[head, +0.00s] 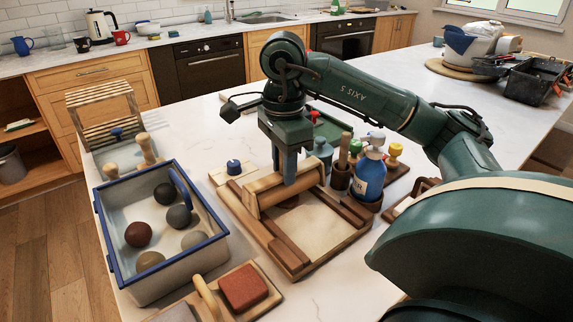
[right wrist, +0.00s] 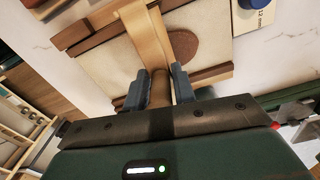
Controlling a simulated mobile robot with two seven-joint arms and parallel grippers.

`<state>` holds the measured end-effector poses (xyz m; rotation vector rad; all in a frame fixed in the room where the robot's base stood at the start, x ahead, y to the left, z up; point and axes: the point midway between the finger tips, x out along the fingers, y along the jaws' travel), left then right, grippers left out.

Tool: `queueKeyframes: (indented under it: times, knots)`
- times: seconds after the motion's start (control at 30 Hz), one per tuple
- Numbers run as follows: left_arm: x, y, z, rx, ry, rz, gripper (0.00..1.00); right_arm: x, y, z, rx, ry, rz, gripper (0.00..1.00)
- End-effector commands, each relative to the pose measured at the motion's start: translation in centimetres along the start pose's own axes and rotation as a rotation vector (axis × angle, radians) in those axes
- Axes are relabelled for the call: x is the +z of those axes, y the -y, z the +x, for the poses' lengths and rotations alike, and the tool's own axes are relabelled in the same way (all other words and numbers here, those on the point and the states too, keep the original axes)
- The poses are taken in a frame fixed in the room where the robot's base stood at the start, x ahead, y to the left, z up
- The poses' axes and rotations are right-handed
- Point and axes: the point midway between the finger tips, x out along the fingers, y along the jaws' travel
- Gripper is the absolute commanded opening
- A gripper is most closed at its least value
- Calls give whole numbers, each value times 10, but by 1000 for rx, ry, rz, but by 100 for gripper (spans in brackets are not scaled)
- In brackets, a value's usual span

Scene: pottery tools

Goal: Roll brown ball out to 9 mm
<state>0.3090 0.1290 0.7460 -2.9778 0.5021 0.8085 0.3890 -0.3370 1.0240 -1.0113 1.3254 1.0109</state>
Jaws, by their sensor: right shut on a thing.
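My right gripper (head: 287,182) is shut on the wooden rolling pin (head: 265,197), gripping its handle bar. In the right wrist view the two fingers of my right gripper (right wrist: 158,90) sit either side of the wood, and the rolling pin (right wrist: 145,35) runs away from them. The pin lies across the rolling board (head: 325,222), which has a pale cloth surface between wooden side rails. A flat, round brown clay piece (right wrist: 183,47) lies on the cloth beside the pin, partly hidden by it. My left gripper is not in view.
A blue-rimmed tray (head: 185,275) at left holds several balls, including a reddish-brown ball (head: 138,234). A blue knob (head: 234,167) stands behind the board. A blue spray bottle (head: 370,172) and jars crowd its right side. A red block (head: 243,287) lies in front.

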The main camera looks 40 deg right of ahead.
Motion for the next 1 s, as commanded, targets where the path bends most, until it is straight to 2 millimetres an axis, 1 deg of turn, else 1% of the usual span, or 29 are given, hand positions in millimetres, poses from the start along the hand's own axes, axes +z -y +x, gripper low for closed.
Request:
queueKeyframes:
  times: [0.13, 0.43, 0.63, 1.0]
  knots:
    - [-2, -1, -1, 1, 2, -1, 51, 0, 7, 1, 6, -7, 2, 0]
    - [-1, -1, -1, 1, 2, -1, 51, 0, 8, 1, 4, -6, 2, 0]
    - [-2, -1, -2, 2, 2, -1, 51, 2, 15, 4, 5, -5, 2, 0]
    - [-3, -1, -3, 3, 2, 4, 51, 3, 18, 4, 8, -4, -1, 0]
